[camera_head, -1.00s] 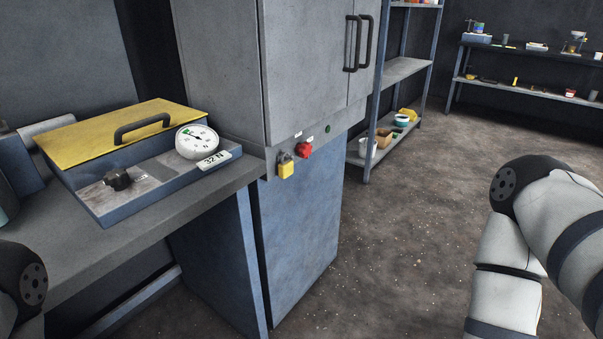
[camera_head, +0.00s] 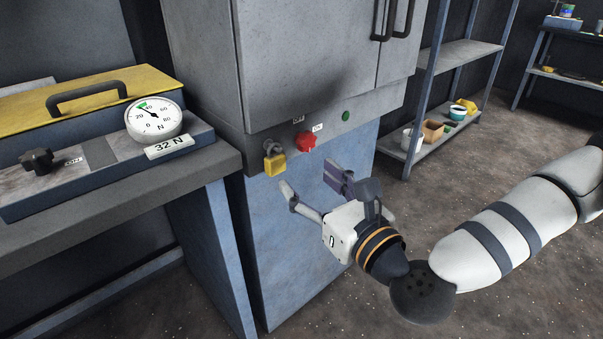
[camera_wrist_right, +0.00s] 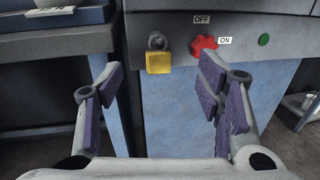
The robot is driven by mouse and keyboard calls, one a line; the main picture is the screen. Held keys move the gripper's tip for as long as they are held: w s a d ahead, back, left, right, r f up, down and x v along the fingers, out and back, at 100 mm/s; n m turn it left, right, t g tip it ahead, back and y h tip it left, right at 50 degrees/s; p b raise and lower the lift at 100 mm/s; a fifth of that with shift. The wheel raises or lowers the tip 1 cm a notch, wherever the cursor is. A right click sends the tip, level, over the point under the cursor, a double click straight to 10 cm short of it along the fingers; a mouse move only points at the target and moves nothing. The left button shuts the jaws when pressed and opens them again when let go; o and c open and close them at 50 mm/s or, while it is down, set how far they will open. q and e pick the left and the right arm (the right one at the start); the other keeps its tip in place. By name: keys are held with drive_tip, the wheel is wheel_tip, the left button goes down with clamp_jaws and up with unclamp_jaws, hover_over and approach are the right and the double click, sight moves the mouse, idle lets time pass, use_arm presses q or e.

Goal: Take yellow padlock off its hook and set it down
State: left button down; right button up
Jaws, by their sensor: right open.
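The yellow padlock (camera_head: 275,164) hangs by its grey shackle on the front of the grey cabinet, just left of a red knob (camera_head: 306,142). It also shows in the right wrist view (camera_wrist_right: 158,62), upright, ahead of the fingers and left of the middle of the gap. The hook behind the shackle is too small to make out. My right gripper (camera_head: 312,178) is open and empty, in front of the blue lower panel, below and to the right of the padlock and apart from it. In the right wrist view its two fingers (camera_wrist_right: 165,98) stand wide apart. My left gripper is not in view.
A grey bench (camera_head: 200,165) stands left of the cabinet and carries a blue box with a yellow lid, a black knob and a round gauge (camera_head: 154,119) above a "32 N" label. A green button (camera_head: 346,116) is right of the red knob. Shelving (camera_head: 462,50) stands at right.

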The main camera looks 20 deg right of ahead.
sight(279, 149)
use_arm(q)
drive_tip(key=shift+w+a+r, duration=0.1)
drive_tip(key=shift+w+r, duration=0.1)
use_arm(e)
drive_tip(key=w, duration=0.3)
drive_tip(key=w+a, duration=0.1)
drive_tip(key=w, duration=0.3)
drive_tip(key=w+a, duration=0.1)
drive_tip(key=w, duration=0.3)
